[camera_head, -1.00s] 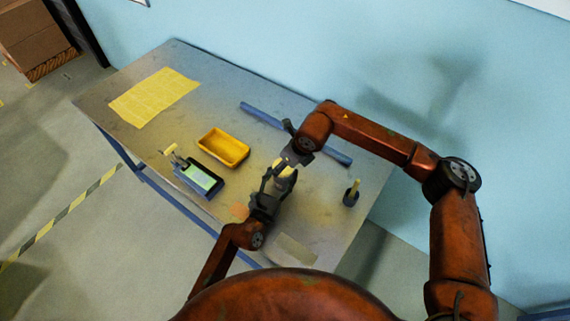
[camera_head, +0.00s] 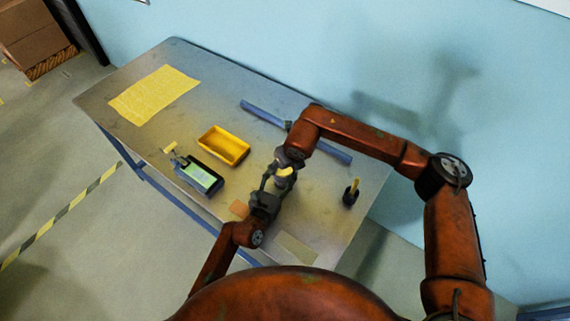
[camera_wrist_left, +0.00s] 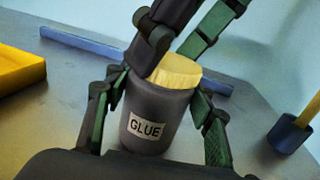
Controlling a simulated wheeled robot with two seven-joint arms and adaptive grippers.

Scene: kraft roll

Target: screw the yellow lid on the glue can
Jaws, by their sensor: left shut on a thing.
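The dark grey glue can (camera_wrist_left: 158,105), labelled GLUE, stands upright between the fingers of my left gripper (camera_wrist_left: 156,92), which is shut on it. The yellow lid (camera_wrist_left: 178,70) is at the can's mouth and also shows in the head view (camera_head: 284,172). It looks slightly tilted, and its lower edge is partly hidden, so I cannot tell how it seats. My right gripper (camera_head: 287,161) is directly above the can. In the left wrist view its fingers come down on either side of the lid, one overlapping it; I cannot tell whether they grip it.
A blue bar (camera_head: 262,115) lies behind. A dark pot with a yellow stick (camera_head: 350,194) stands right. A yellow sheet (camera_head: 152,95) covers the table's far left.

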